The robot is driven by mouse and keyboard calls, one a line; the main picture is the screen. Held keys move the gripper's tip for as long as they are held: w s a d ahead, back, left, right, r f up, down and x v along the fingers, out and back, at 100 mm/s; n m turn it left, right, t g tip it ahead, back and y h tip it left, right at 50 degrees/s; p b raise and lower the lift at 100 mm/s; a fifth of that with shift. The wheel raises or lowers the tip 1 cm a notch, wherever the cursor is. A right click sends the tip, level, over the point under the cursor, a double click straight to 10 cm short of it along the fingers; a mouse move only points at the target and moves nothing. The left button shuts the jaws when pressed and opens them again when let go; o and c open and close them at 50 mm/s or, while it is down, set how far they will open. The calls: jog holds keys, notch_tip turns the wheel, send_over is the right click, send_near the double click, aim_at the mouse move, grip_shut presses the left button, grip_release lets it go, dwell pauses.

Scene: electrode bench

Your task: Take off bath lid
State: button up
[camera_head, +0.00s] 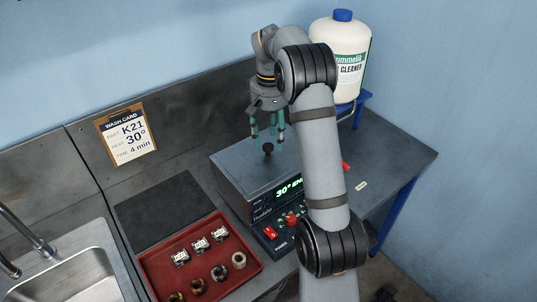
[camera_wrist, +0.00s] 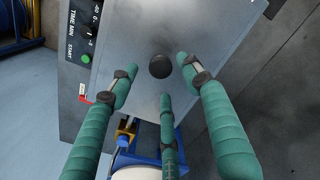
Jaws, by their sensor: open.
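The bath is a grey box with a control panel (camera_head: 274,215) on its front, standing on the bench. Its flat grey lid (camera_head: 238,160) is on top, with a round black knob (camera_head: 268,149) in the middle. My gripper (camera_head: 268,137) points down just above the knob, with its green fingers spread. In the wrist view my gripper (camera_wrist: 160,85) is open and empty, its three fingertips around but apart from the black knob (camera_wrist: 160,66). The lid (camera_wrist: 205,30) fills much of that view. My arm hides the right part of the bath in the head view.
A red tray (camera_head: 218,284) with several small parts lies at front left, beside a dark mat (camera_head: 165,210). A sink (camera_head: 75,278) is at far left. A white cleaner bottle (camera_head: 342,50) stands on a blue stand behind my arm. A wash card (camera_head: 127,134) hangs on the back panel.

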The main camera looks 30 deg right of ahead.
aim_at(268, 146)
jog(key=f, duration=0.3)
jog(key=shift+s+a+f, duration=0.15)
jog(key=shift+a+f, duration=0.05)
jog(key=shift+a, duration=0.15)
jog(key=shift+f, duration=0.25)
jog(key=shift+c, duration=0.9)
jog(key=shift+d, duration=0.1)
grip_shut()
jog(key=shift+r, duration=0.1)
